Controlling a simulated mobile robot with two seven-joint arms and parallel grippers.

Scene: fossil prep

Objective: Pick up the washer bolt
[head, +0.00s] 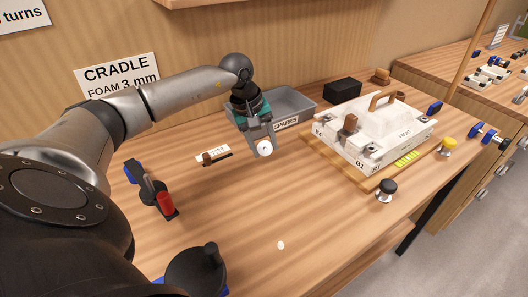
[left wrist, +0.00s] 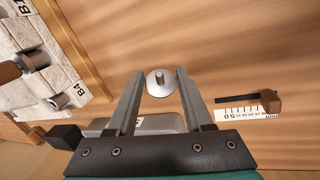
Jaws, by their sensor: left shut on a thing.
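The washer bolt (head: 264,149) shows as a pale round disc at the fingertips of my left gripper (head: 260,143) in the head view. In the left wrist view the washer bolt (left wrist: 159,83) is a light grey disc with a short stub at its centre. It sits between the two fingertips of my left gripper (left wrist: 159,85), which is shut on it. The gripper holds it in front of the spares bin, seemingly above the table. My right gripper is not in view.
The grey spares bin (head: 300,104) stands behind the gripper. A white block assembly (head: 375,130) on a wooden board is to the right, with black (head: 387,187) and yellow (head: 447,146) knobs near it. A small white disc (head: 281,245) lies on the front table. The table's middle is mostly clear.

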